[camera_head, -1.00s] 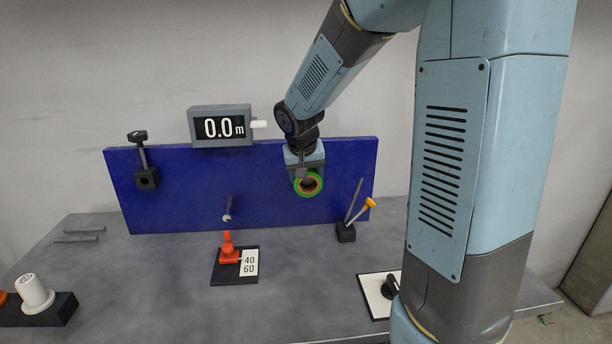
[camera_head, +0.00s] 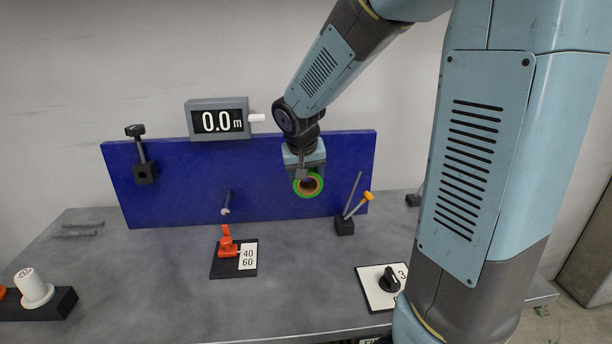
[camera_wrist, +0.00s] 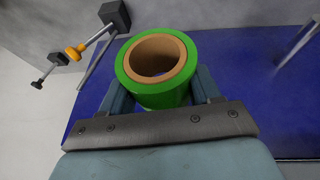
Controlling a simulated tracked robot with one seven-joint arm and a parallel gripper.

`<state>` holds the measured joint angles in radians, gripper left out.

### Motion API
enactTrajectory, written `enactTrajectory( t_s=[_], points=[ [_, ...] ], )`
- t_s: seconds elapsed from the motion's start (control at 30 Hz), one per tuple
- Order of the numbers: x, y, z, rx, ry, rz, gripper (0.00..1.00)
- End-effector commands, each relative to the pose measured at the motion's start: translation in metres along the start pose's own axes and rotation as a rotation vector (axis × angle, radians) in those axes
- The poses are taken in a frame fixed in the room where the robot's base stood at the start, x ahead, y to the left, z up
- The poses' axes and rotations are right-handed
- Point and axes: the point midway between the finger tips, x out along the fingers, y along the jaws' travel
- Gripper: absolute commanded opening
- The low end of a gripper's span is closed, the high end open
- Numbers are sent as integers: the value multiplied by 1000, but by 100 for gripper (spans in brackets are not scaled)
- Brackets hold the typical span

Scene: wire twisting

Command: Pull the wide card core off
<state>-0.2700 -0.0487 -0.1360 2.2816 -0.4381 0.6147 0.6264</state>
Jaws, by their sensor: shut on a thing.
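A wide card core, a tan ring (camera_wrist: 127,58), sits inside a green roll (camera_wrist: 160,98) in the wrist view. My gripper (camera_wrist: 163,92) is shut on the green roll, with one finger on each side. The core's open end faces the wrist camera. In the head view my gripper (camera_head: 308,178) points down, with the green roll (camera_head: 308,197) between its fingers in front of the blue panel (camera_head: 270,200). Whether the roll touches the panel or a peg behind it cannot be told.
A bare peg (camera_head: 227,203) sticks out left of the roll. A stand with a yellow-tipped rod (camera_head: 345,225) is close on the right. A red lever (camera_head: 227,245), a dial (camera_head: 389,279) and a white spool (camera_head: 33,287) are on the table. A display (camera_head: 220,120) reads 0.0 m.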

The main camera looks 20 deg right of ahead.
Motion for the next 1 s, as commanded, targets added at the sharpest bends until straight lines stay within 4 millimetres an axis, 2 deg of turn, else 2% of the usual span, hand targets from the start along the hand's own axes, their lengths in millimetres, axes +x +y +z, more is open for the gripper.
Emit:
enactTrajectory(
  t_s=[0.37, 1.0],
  points=[
    [-2, 0, 1, 0, 0, 0, 33],
    [-30, 2, 20, 1, -1, 0, 33]
  ],
)
